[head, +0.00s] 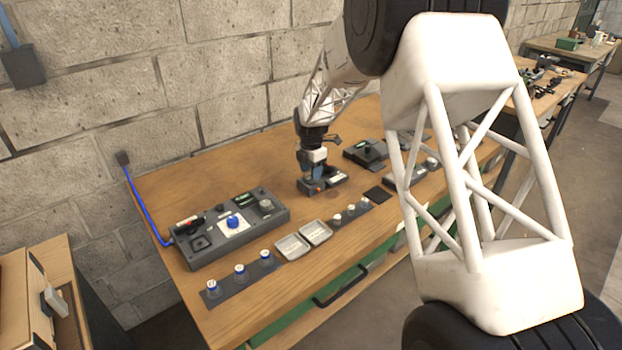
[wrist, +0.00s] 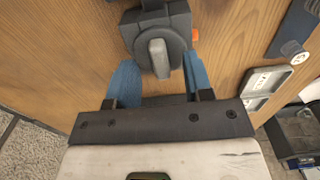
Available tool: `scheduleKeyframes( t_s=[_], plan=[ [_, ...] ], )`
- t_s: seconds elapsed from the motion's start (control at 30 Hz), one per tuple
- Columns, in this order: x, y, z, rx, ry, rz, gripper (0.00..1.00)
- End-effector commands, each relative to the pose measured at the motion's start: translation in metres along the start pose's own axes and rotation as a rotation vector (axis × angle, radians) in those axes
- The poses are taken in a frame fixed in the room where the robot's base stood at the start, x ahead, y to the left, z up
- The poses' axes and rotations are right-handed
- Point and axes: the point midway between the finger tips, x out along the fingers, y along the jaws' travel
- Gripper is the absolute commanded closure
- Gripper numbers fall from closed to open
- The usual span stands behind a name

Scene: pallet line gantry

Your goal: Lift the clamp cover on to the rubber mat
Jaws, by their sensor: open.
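A dark grey clamp unit with an orange knob sits on the wooden bench, under my gripper in the head view. What I take for the clamp cover (wrist: 157,57) is its rounded dark grey top with a light grey raised grip, in the wrist view. My gripper (head: 316,173) is open, its blue fingers spread either side of that grip. In the wrist view my gripper (wrist: 160,68) shows no clear contact; I cannot tell whether it touches. A small flat black square, apparently the rubber mat (head: 380,194), lies bare to the right of the clamp unit in the head view.
A grey control box (head: 232,226) with a blue knob stands at the left. Two shallow metal trays (head: 292,246) and several capped vials line the front. A black device (head: 366,154) stands behind the mat. My arm hides part of the bench's right end.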

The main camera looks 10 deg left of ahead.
Motion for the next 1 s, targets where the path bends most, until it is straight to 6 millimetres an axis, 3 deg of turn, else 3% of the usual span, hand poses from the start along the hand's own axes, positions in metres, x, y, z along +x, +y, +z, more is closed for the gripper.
scheduleKeyframes(
  t_s=[0.17, 0.7, 1.0],
  plan=[
    [0.0105, -0.0002, 0.0000, 0.000, 0.000, -0.001, 0.53],
    [0.0110, -0.0003, 0.0000, 0.000, 0.000, -0.001, 0.53],
    [0.0109, -0.0003, -0.0001, 0.000, 0.000, -0.001, 0.98]
  ],
)
